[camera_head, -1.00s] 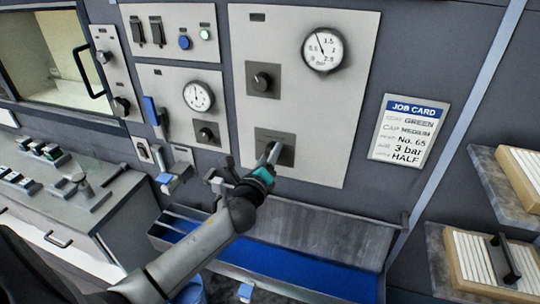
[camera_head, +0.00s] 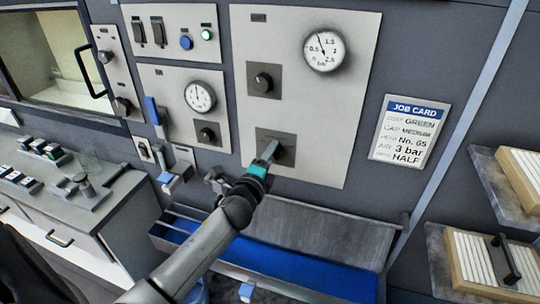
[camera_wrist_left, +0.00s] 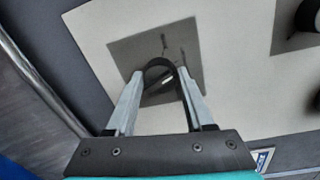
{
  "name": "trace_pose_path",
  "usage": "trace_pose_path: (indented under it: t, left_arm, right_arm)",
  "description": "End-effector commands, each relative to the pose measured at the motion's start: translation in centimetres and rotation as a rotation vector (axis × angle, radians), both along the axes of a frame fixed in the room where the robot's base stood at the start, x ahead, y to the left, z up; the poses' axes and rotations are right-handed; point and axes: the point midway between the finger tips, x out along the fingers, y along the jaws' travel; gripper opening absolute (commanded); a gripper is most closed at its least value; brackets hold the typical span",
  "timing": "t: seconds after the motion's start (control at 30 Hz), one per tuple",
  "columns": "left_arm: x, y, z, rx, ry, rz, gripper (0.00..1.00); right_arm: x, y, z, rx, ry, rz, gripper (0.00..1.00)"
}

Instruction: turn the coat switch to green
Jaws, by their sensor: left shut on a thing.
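The coat switch is a dark round knob with a pale mark, seen in the left wrist view (camera_wrist_left: 161,75). It sits on a dark square plate (camera_head: 287,140) low on the large light panel (camera_head: 307,120). My left gripper (camera_head: 271,151) reaches up to it from below. In the left wrist view, its two fingers (camera_wrist_left: 160,86) lie on either side of the knob, shut on it. In the head view the fingers hide most of the knob. The markings around it are too small to read. My right gripper is not in view.
A job card (camera_head: 408,131) on the wall reads GREEN for coat. Another knob (camera_head: 263,82) and a gauge (camera_head: 325,50) sit above on the same panel. A blue-lined trough (camera_head: 300,268) lies below. Shelves with trays (camera_head: 505,185) stand at the right.

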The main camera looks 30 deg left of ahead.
Motion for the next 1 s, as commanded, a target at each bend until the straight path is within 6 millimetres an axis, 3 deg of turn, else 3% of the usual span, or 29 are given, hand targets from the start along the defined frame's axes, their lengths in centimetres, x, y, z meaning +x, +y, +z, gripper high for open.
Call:
trace_pose_path:
  t: [0.33, 0.37, 0.6, 1.0]
  left_arm:
    - [0.00, 0.01, -0.02, -0.002, 0.000, 0.000, 0.00]
    - [0.00, 0.00, -0.02, -0.002, 0.000, 0.000, 0.54]
    - [0.00, 0.00, -0.01, -0.002, 0.000, 0.000, 0.81]
    - [-0.62, -0.14, -0.03, -0.001, 0.001, 0.000, 0.83]
  right_arm:
    - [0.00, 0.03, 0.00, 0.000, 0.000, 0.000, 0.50]
    - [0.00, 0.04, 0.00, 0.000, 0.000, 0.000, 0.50]
    - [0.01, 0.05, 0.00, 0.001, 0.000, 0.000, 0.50]
    - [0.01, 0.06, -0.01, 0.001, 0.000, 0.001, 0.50]
